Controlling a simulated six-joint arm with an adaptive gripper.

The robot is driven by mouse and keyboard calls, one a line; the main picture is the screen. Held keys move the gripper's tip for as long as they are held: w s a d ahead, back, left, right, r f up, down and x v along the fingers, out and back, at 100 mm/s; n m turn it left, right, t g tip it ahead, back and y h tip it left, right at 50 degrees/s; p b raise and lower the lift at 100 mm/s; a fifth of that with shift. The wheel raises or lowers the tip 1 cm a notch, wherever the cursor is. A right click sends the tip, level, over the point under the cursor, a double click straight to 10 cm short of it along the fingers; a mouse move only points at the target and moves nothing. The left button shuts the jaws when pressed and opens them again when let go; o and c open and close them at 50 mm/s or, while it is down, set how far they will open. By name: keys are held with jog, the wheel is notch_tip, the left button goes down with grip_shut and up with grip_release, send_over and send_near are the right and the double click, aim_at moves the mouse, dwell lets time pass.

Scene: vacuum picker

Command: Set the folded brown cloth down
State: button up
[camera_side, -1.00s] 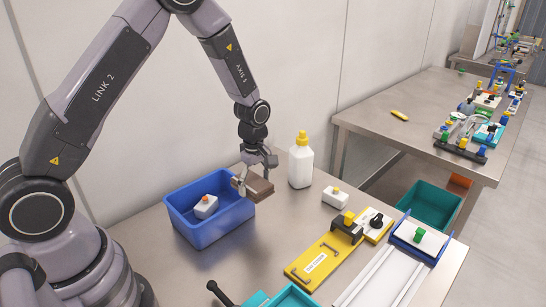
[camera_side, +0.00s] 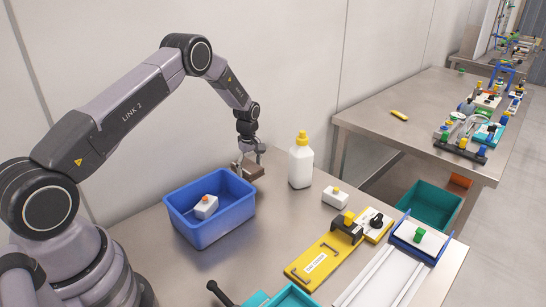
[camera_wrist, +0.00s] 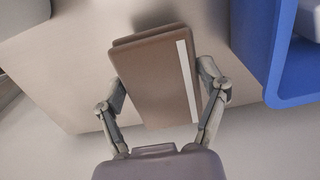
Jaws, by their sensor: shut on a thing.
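The folded brown cloth (camera_side: 252,170) is in my gripper (camera_side: 249,163), behind the blue bin and left of the white bottle in the side view. In the wrist view the cloth (camera_wrist: 155,75) is a brown folded block with a pale strip along its right side. My gripper's two fingers (camera_wrist: 162,88) are shut on its left and right sides. I cannot tell for sure whether the cloth touches the table; a dark shadow lies beyond its far edge in the wrist view.
The blue bin (camera_side: 238,212) holds a white block with an orange top (camera_side: 205,207). A white bottle with a yellow cap (camera_side: 301,165) stands to the right. Bare steel table (camera_side: 272,222) lies between.

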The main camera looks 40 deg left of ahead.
jog(key=shift+f, duration=1.8)
jog(key=shift+f, duration=0.1)
jog(key=o, duration=1)
jog(key=shift+o, duration=0.2)
